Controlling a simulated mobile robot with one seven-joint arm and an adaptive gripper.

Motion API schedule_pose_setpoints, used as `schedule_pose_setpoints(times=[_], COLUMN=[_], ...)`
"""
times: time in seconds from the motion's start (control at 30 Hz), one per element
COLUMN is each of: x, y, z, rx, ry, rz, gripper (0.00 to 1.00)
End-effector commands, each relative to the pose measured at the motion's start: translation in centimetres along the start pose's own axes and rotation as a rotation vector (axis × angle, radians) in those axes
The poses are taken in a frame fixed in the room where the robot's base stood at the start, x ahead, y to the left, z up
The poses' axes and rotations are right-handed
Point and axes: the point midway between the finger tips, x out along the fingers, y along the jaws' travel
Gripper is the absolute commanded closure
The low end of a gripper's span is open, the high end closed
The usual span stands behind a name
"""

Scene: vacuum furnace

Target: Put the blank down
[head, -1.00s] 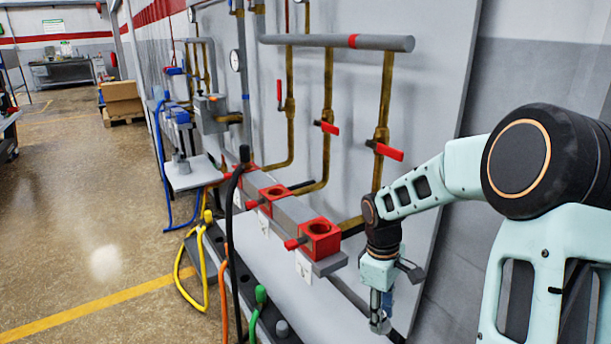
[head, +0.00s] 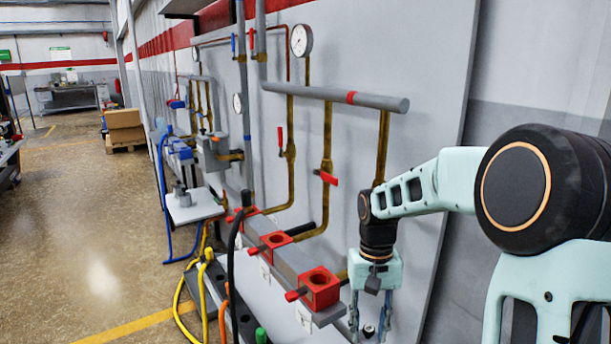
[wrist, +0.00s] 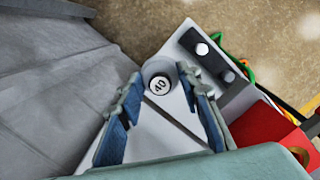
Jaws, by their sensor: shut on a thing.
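The blank is a grey cylinder marked "40" (wrist: 160,85), seen end-on in the wrist view between my fingertips. In the head view its dark top (head: 368,331) shows low between the fingers, near the bottom edge. My gripper (head: 369,326) points down to the right of the nearest red block and is shut on the blank. In the wrist view the blue fingers of my gripper (wrist: 161,78) stand on either side of it. A pale surface lies below; whether the blank touches it I cannot tell.
The red block with a round hole (head: 320,287) stands just left of my gripper, and another red block (head: 277,248) is behind it. A dark grey rail with round holes (wrist: 208,55) and hoses lie beside the pale surface. A grey wall panel with pipes (head: 440,120) rises behind.

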Motion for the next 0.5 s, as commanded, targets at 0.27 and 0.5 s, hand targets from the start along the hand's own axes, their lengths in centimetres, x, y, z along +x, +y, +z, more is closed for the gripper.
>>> schedule_pose_setpoints(times=[0.27, 0.5], x=[-3.7, -6.1], y=[-0.2, -0.2], z=[0.8, 1.5], rx=[-0.004, -0.005], ry=[-0.002, -0.003], rz=[-0.002, -0.002], gripper=[0.98, 0.98])
